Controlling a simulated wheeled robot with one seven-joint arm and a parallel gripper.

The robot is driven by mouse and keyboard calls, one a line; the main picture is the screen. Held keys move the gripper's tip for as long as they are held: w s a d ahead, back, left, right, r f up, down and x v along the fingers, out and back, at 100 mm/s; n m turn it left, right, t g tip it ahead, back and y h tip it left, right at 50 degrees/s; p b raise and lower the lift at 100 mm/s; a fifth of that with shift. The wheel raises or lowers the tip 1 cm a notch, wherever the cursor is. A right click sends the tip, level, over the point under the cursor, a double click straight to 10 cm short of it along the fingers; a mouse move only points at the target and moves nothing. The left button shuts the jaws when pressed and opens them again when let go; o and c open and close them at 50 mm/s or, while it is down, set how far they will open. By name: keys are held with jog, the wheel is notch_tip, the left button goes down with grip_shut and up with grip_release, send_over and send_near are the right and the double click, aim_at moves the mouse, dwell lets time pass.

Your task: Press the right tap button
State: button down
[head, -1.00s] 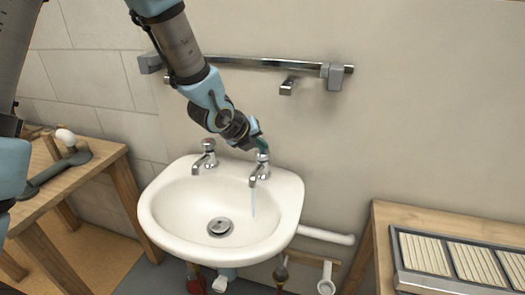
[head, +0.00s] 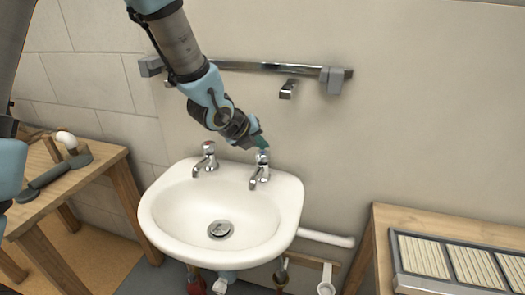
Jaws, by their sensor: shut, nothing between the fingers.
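The right tap (head: 261,172) is chrome with a bluish button (head: 263,156) on top, at the back right of the white sink (head: 165,230). No water stream shows below its spout. My gripper (head: 263,145) is shut and empty, its greenish fingertips pointing down just over the right tap's button. I cannot tell whether they touch it. The left tap (head: 206,160) is chrome with a reddish button on top and stands apart from my gripper, to its left.
A chrome rail (head: 250,67) with grey brackets runs along the wall behind my arm. A wooden table (head: 110,165) stands at the left and a wooden bench (head: 400,215) with a slatted panel (head: 470,262) at the right. The sink basin is clear.

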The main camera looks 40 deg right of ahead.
aim_at(261, 155)
jog(key=shift+r, duration=0.25)
jog(key=shift+r+p, duration=1.55)
jog(key=shift+r, duration=0.95)
